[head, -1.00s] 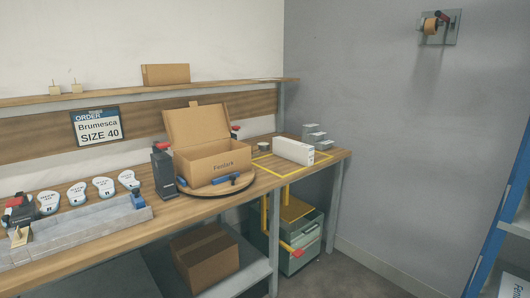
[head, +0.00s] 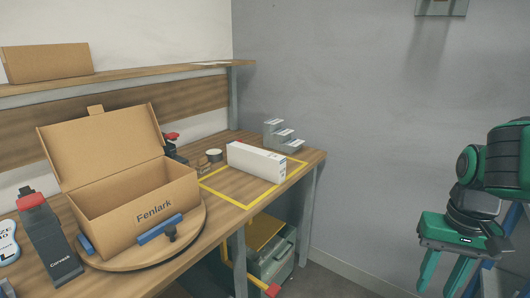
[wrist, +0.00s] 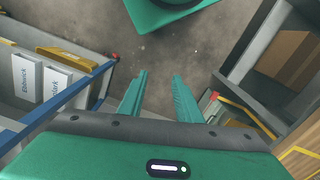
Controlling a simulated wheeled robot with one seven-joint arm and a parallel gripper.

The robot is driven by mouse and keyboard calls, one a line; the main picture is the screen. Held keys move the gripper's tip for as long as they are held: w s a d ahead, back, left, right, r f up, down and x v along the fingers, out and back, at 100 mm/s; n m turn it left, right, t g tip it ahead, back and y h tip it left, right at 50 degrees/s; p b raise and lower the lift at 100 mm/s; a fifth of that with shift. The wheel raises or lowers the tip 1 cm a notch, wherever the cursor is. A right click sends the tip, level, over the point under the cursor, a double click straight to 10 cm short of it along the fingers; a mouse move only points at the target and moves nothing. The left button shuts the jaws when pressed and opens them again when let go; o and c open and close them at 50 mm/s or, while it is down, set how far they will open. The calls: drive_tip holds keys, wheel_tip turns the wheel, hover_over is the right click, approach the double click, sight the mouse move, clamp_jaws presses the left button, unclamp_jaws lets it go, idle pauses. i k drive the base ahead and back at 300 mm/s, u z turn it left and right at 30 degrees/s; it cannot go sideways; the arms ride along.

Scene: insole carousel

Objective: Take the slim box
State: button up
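The slim white box (head: 256,161) lies on its long side on the right part of the workbench, inside a yellow taped outline (head: 214,190). Its near end carries some small print that I cannot read. My gripper (head: 442,288) hangs at the right of the head view, well apart from the box and away from the bench. Its two green fingers are spread with nothing between them. In the wrist view the gripper (wrist: 160,75) points down over bare floor, also open and empty. The slim box is not identifiable in the wrist view.
An open brown carton (head: 150,205) marked Fenlark stands on a round turntable (head: 190,235) left of the box, with a blue-handled tool (head: 165,230). Grey stepped blocks (head: 284,137) stand behind the box. A grey bin (head: 272,260) is under the bench. A blue-edged rack (wrist: 95,92) holds white boxes.

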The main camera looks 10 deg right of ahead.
sight(263, 164)
drive_tip(key=z, duration=0.25)
drive_tip(key=i, duration=0.95)
drive_tip(key=z, duration=0.1)
